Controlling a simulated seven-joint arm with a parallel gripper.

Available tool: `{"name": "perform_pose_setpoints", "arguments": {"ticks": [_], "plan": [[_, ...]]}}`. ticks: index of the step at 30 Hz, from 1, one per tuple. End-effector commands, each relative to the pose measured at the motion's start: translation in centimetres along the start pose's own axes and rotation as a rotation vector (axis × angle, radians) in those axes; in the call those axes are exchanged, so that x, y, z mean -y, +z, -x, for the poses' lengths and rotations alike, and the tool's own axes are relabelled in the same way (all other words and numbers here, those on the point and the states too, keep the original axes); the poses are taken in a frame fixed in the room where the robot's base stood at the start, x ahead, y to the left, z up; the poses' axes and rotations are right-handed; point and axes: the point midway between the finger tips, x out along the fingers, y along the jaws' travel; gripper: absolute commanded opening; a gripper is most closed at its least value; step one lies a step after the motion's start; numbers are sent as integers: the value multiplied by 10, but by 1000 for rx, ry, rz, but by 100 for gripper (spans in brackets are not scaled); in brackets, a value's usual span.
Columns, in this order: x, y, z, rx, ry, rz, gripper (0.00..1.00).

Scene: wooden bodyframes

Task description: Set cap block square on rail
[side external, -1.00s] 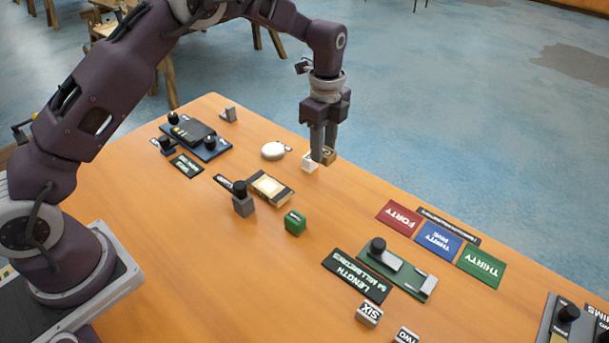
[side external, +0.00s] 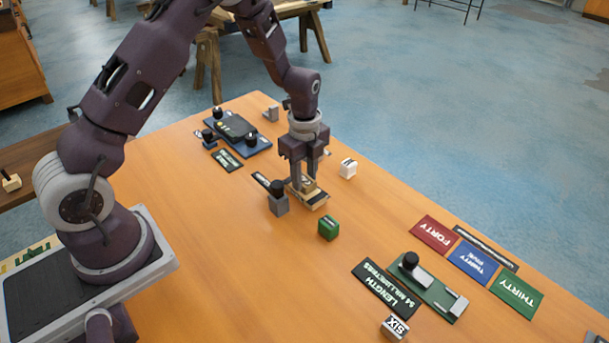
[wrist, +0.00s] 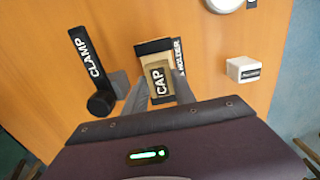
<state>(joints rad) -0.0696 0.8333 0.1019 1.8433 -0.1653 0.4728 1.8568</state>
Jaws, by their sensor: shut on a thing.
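The tan cap block (wrist: 158,79), with a black CAP label, is between the fingers of my gripper (wrist: 160,93) in the wrist view. My gripper is shut on it. In the side view my gripper (side external: 303,188) points straight down over a tan, dark-edged holder (side external: 316,201). The holder also shows in the wrist view (wrist: 156,45), with a HOLDER label on its right side. The cap block lies over the holder and looks roughly in line with it. I cannot tell whether it rests on it. No part labelled rail can be read; the fingers hide part of the holder.
A clamp with a black knob (side external: 278,198) stands close left of the holder. A green block (side external: 328,228) is in front and a white block (side external: 348,168) is to the right. A blue fixture (side external: 238,131) lies behind. Bare table lies between the white block and the coloured cards (side external: 476,262).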

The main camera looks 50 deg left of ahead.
Motion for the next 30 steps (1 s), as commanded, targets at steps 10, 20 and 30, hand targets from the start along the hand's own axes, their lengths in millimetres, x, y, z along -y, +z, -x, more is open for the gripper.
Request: {"name": "perform_pose_setpoints", "arguments": {"ticks": [10,20,30], "plan": [[0,0,-2,0,0,1,47],[0,0,-1,0,0,1,54],[2,0,75,0,-7,1,54]]}}
